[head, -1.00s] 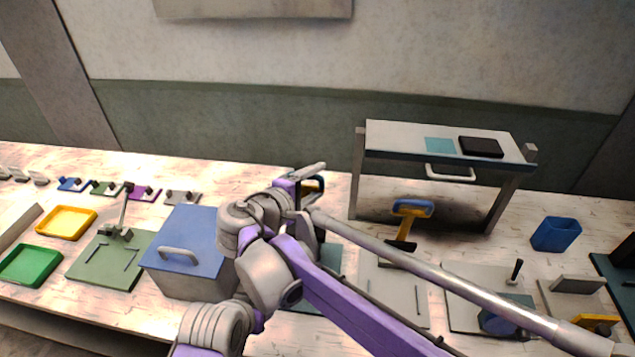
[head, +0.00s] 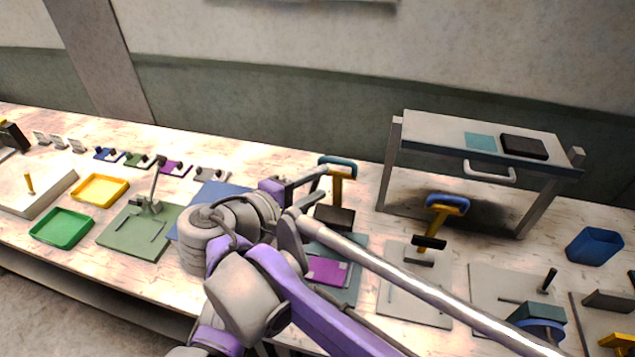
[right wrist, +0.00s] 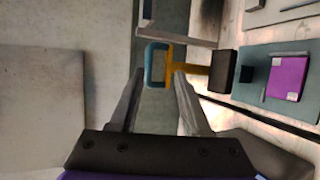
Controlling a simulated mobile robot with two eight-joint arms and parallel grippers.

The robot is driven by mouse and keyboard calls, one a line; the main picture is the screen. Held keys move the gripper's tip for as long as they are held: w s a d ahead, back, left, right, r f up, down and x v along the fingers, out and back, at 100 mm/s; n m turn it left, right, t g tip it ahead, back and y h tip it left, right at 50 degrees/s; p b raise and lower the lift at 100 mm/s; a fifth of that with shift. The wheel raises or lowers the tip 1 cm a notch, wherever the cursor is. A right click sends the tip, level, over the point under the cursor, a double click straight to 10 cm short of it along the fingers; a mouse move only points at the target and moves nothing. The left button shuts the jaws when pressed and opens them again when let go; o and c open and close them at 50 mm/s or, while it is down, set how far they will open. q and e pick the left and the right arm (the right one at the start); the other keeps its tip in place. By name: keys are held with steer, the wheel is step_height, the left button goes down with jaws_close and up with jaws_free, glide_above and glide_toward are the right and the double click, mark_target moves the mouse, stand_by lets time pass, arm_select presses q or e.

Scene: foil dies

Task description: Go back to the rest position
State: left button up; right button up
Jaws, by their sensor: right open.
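The same stamp's teal handle (head: 337,161) shows in the head view, just right of the gripper. My left gripper is not in view.
A purple sheet (head: 326,270) lies on the teal base (head: 352,290). A second yellow stamp with a blue handle (head: 447,205) stands to the right. Behind is a raised shelf (head: 440,130) with a dark slab (head: 523,146). Green (head: 62,228) and yellow (head: 100,189) trays lie left.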

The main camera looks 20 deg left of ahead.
steer(key=shift+d, duration=0.1)
steer(key=d+f+m+g, duration=0.25)
steer(key=d+f, duration=0.25)
steer(key=d, duration=0.4)
steer(key=d+f+m+g, duration=0.25)
steer(key=d+f, duration=0.35)
steer(key=d, duration=0.3)
steer(key=s+d+f+m+g+y, duration=0.2)
steer(key=s+d+f+m+y, duration=0.3)
steer(key=s+d+f+m, duration=0.4)
steer(key=s+d+f, duration=0.3)
steer(key=shift+s+m+y, duration=0.25)
steer(key=shift+m+y, duration=0.05)
steer(key=shift+y, duration=0.1)
